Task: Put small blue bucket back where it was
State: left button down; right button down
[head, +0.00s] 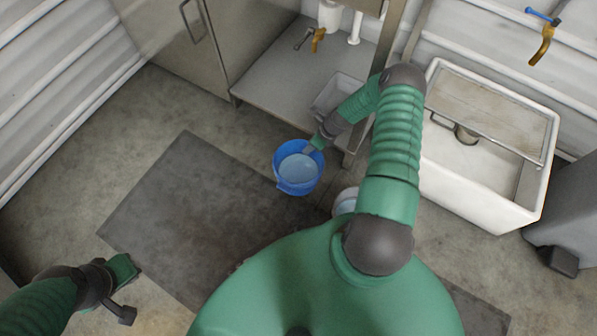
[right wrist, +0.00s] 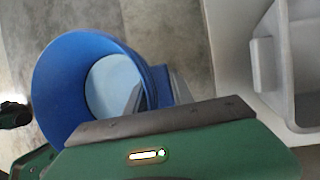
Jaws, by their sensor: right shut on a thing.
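The small blue bucket (head: 283,184) is upright, low over or on the floor by the front edge of the cabinet; whether it touches the floor I cannot tell. Its inside shows pale, as it also does in the right wrist view (right wrist: 75,65). My right gripper (head: 311,148) is shut at the bucket's right rim and holds it there; its fingertips are partly hidden. My left gripper (head: 128,284) is at the lower left, empty and far from the bucket; its jaw gap is not clear.
An open cabinet with a grey shelf (head: 275,85) stands behind the bucket, with a grey tub (head: 335,92) on it. A white sink (head: 480,185) is at the right. A dark mat (head: 190,215) covers clear floor. Another pale container (head: 345,200) is partly hidden by my arm.

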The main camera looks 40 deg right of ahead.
notch_tip(320, 180, down, 10)
jog(key=b, duration=0.6)
jog(key=shift+d+m, duration=0.15)
jog(key=shift+m, duration=0.15)
jog(key=c, duration=1.1)
grip_release()
jog(key=shift+f, duration=0.1)
